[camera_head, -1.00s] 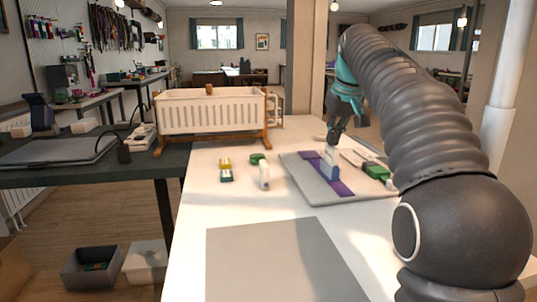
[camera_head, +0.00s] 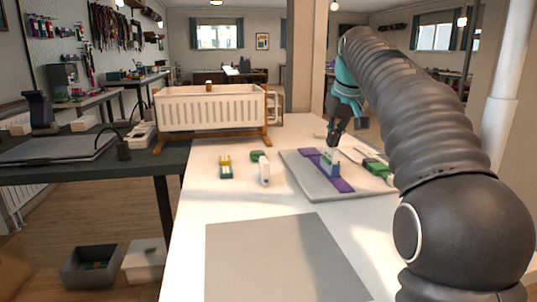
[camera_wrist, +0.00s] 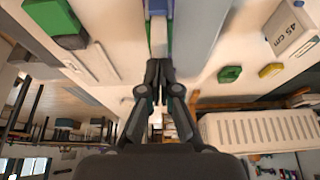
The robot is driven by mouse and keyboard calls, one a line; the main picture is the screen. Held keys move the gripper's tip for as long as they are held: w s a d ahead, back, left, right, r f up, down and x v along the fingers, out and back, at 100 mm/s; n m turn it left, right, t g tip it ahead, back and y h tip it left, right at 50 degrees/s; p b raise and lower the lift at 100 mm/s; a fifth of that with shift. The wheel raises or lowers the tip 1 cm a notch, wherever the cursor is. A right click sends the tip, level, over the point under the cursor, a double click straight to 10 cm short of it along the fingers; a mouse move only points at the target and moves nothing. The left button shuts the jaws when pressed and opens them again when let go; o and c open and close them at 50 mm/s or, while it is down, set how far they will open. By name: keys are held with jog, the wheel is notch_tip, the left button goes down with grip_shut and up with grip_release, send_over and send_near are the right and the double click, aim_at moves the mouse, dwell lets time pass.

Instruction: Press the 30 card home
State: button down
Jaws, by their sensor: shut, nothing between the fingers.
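My gripper (camera_head: 333,145) is shut and points down just above a small upright blue-and-white block (camera_head: 330,167) on the purple strip (camera_head: 341,185). No 30 label can be read; a pale card edge shows at this block. In the wrist view, my shut gripper (camera_wrist: 160,68) has its tips close to a narrow white card-like piece (camera_wrist: 158,35) between blue sides. Whether the tips touch it I cannot tell. A grey board (camera_head: 300,178) carries the strip and block.
A green-ended tool (camera_head: 374,168) lies on the board's right side. A yellow-and-green piece (camera_head: 226,166) and a white-and-green piece (camera_head: 263,168) lie left of the board. A white cradle (camera_head: 210,108) stands behind.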

jog(key=shift+r+p, duration=2.85)
jog(key=shift+p, duration=0.15)
notch_tip(320, 180, up, 2)
jog(key=shift+r, duration=0.15)
